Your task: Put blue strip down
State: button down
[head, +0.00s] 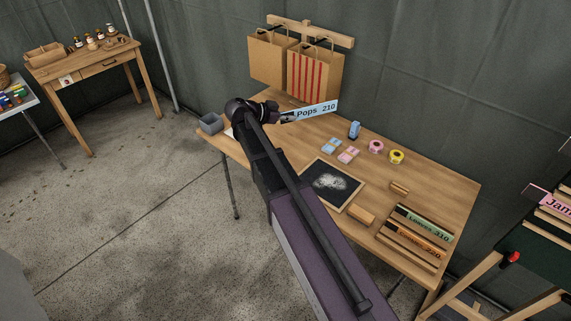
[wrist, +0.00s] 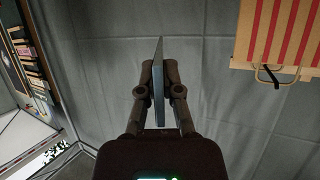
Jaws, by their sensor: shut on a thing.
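The blue strip (head: 316,110), lettered "Pops 210", is held above the back left part of the wooden table. My gripper (head: 287,116) is shut on its left end in the head view. In the wrist view the strip (wrist: 158,85) shows edge-on between the two fingers of my gripper (wrist: 159,75). A rack (head: 412,238) on the table's right end holds a green strip (head: 424,222) and an orange strip (head: 416,240). Whether the blue strip touches anything behind it cannot be told.
Two paper bags hang at the back, one plain (head: 268,58) and one red-striped (head: 313,75). A chalk-smudged slate (head: 332,183), a wooden block (head: 361,215), pink tape (head: 376,147) and yellow tape (head: 397,157) lie on the table. A grey bin (head: 210,123) stands at its left corner.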

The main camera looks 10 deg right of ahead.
jog(key=s+a+f+n+t+y+b, duration=0.1)
jog(key=s+a+f+n+t+b, duration=0.1)
jog(key=f+b, duration=0.9)
jog(key=s+a+f+n+t+y+b, duration=0.1)
jog(key=s+a+f+n+t+b, duration=0.2)
jog(key=f+b, duration=0.8)
jog(key=s+a+f, duration=0.1)
jog(key=s+a, duration=0.1)
jog(key=a, duration=0.1)
jog(key=shift+s+a+f, duration=0.15)
jog(key=shift+a+f, duration=0.05)
jog(key=shift+a, duration=0.05)
jog(key=shift+t, duration=0.3)
jog(key=w+d, duration=0.1)
jog(key=w, duration=0.4)
jog(key=w+d+f+b, duration=0.1)
jog(key=w, duration=0.4)
jog(key=w+d, duration=0.1)
jog(key=w, duration=0.4)
jog(key=shift+d+f+b, duration=0.2)
jog(key=shift+f+b, duration=0.05)
jog(key=shift+b, duration=0.05)
jog(key=shift+w+d, duration=0.1)
jog(key=shift+w, duration=0.2)
jog(key=shift+f+b, duration=1.8)
jog(key=shift+f, duration=0.1)
